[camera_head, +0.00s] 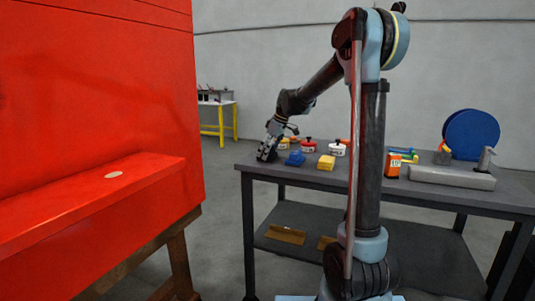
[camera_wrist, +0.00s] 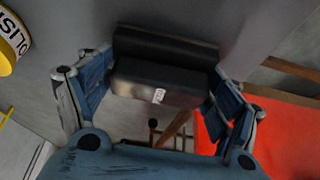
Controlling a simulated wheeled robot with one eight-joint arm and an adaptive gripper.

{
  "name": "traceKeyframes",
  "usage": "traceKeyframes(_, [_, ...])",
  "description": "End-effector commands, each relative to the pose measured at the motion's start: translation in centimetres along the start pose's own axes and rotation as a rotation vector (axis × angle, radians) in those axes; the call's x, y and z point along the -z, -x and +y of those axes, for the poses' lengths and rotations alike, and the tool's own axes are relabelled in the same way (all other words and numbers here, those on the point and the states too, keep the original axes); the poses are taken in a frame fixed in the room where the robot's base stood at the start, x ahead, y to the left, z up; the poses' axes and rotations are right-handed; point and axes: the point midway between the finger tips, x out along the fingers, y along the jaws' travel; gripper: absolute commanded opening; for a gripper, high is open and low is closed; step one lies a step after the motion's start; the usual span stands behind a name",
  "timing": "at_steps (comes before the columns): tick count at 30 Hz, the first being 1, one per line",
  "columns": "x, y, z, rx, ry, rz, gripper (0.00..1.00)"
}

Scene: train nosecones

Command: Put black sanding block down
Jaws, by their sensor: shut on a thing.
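My gripper (camera_head: 267,153) is at the left end of the grey workbench (camera_head: 345,184) in the head view, pointing downward close to the bench top. In the wrist view, my gripper (camera_wrist: 160,72) has its blue fingers on both sides of the black sanding block (camera_wrist: 150,82) and is shut on it. The block is dark, with a small white label on its face. In the head view, the block is hard to tell apart from the dark fingers. I cannot tell whether it touches the bench.
An orange can (camera_head: 393,165) and a blue disc (camera_head: 471,134) stand farther right. A large red nosecone (camera_head: 100,110) on a wooden stand fills the left.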

Motion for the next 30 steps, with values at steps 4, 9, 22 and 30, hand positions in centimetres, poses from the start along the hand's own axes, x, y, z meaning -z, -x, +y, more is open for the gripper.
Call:
traceKeyframes(4, [0.0, -0.1, 0.0, 0.0, 0.0, 0.0, 0.52])
traceKeyframes(9, [0.0, -0.1, 0.0, 0.0, 0.0, 0.0, 1.0])
traceKeyframes(22, [0.0, 0.2, 0.0, 0.0, 0.0, 0.0, 1.0])
traceKeyframes(30, [0.0, 4.0, 0.0, -0.001, -0.002, 0.0, 1.0])
